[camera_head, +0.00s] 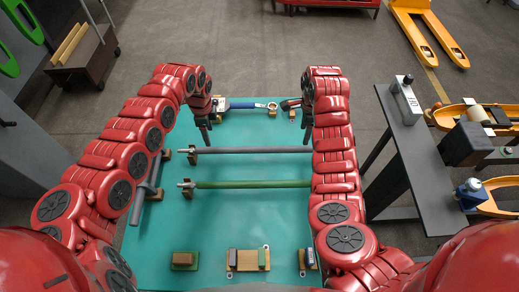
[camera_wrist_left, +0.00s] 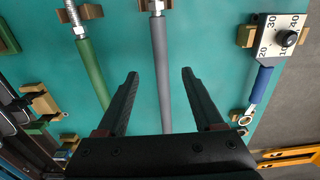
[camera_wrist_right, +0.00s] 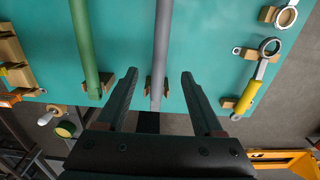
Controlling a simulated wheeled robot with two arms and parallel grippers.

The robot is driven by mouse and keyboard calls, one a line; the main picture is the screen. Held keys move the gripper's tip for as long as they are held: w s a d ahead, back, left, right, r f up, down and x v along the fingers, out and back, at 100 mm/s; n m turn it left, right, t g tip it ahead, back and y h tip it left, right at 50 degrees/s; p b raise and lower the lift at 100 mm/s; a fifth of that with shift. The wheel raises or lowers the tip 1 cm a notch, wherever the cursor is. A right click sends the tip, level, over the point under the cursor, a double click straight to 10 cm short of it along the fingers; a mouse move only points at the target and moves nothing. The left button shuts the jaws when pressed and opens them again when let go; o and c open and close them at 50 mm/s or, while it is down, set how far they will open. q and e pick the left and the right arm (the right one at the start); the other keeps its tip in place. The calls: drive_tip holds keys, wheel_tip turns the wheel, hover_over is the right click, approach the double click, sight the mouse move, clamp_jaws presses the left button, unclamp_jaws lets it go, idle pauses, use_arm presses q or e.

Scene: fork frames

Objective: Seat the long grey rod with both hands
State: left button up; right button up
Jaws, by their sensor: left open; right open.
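The long grey rod (camera_head: 250,150) lies crosswise over the teal board, its left end, a metal threaded fitting, at a tan bracket (camera_head: 192,155). In the left wrist view the rod (camera_wrist_left: 163,80) runs between the spread fingers of my open, empty left gripper (camera_wrist_left: 160,73). In the right wrist view the rod (camera_wrist_right: 162,40) also runs between the fingers of my open right gripper (camera_wrist_right: 159,73), its end between two sides of a tan bracket (camera_wrist_right: 148,86). Neither gripper visibly touches the rod. In the head view my right arm hides the rod's right end.
A green rod (camera_head: 250,184) lies parallel, nearer me. A blue-handled wrench (camera_head: 243,105) lies beyond the grey rod. A second grey tube (camera_head: 143,195) is at the board's left edge. Small blocks (camera_head: 247,260) sit at the front. A grey bench (camera_head: 420,170) stands to the right.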

sight(301, 147)
use_arm(q)
wheel_tip(301, 147, down, 9)
drive_tip(key=shift+d+r, duration=0.1)
drive_tip(key=shift+r, duration=0.1)
use_arm(e)
wheel_tip(301, 147, down, 9)
drive_tip(key=shift+r, duration=0.2)
use_arm(q)
drive_tip(key=shift+f, duration=0.5)
use_arm(e)
drive_tip(key=shift+f, duration=0.5)
use_arm(q)
clamp_jaws()
use_arm(e)
clamp_jaws()
use_arm(q)
drive_tip(key=shift+r, duration=0.1)
